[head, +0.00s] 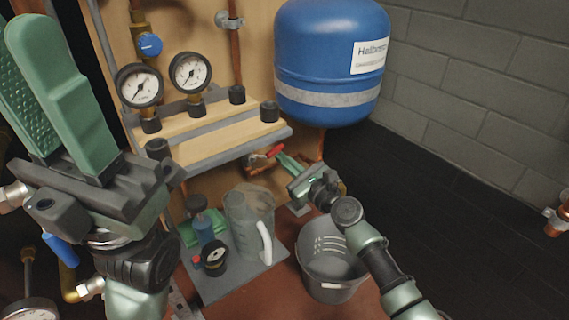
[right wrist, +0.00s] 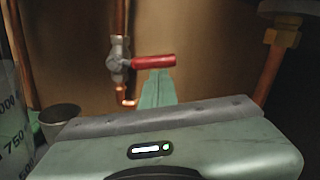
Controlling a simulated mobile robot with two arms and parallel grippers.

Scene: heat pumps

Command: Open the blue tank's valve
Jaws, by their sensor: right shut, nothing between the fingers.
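The blue tank (head: 315,50) hangs on the wall panel, with a copper pipe below it. A valve with a red lever (head: 274,152) sits low on the panel, left of that pipe. In the right wrist view the red lever (right wrist: 155,61) points sideways from the grey valve body (right wrist: 119,62), across its vertical copper pipe. My right gripper (head: 282,157) is shut and empty; its green fingers (right wrist: 157,88) end just under the lever. I cannot tell whether they touch it. My left gripper (head: 28,45) is raised at the left, apparently open and empty, away from the valve.
A clear jug (head: 243,225), a small bottle (head: 206,229) and a gauge (head: 214,257) stand on a grey board below the panel. A grey bucket (head: 330,272) stands under my right arm. Two gauges (head: 139,87) are above a ledge. The dark floor at right is clear.

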